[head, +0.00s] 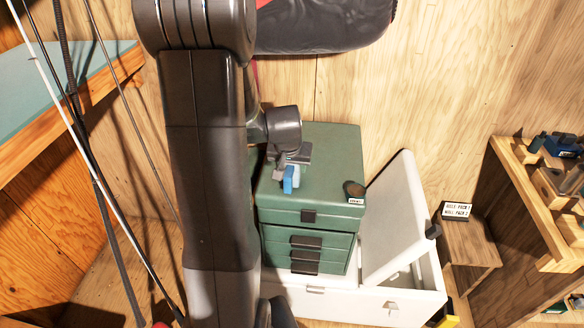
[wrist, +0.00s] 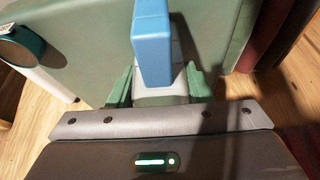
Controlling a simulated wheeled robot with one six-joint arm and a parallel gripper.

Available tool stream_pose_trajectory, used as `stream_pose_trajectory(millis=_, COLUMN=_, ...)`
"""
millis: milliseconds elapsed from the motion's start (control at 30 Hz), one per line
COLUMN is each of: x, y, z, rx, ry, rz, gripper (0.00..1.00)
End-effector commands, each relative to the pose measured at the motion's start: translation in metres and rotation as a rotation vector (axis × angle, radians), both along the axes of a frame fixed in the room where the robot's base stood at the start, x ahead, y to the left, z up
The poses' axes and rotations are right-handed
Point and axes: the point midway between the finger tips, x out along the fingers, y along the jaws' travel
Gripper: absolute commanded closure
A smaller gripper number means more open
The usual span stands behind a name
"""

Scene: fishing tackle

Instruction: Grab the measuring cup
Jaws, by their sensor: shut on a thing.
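My gripper (head: 290,166) is above the top of the green drawer box (head: 325,150), near its left side, and is shut on a smooth blue object (head: 290,181). In the wrist view the same blue object (wrist: 152,40) stands out from between the two fingers (wrist: 155,85). Its full shape is hidden, so I cannot tell whether it is the measuring cup. A dark round item (head: 354,188) with a small white label lies at the box's front right corner, apart from my gripper.
A white chest (head: 400,305) with its lid (head: 393,215) raised stands beside and below the green box. Fishing rods (head: 75,140) lean at left. A dark roll (head: 320,28) hangs above.

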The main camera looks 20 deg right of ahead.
Motion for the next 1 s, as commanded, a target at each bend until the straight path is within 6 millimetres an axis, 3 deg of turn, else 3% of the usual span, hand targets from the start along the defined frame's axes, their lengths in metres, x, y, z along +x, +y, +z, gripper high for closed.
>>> stream_pose_trajectory(millis=700, x=0.001, y=0.0, z=0.071, rx=-0.002, ry=-0.004, rz=0.0, gripper=0.86)
stream_pose_trajectory(millis=1000, x=0.001, y=0.0, z=0.089, rx=-0.002, ry=-0.002, rz=0.0, gripper=0.86)
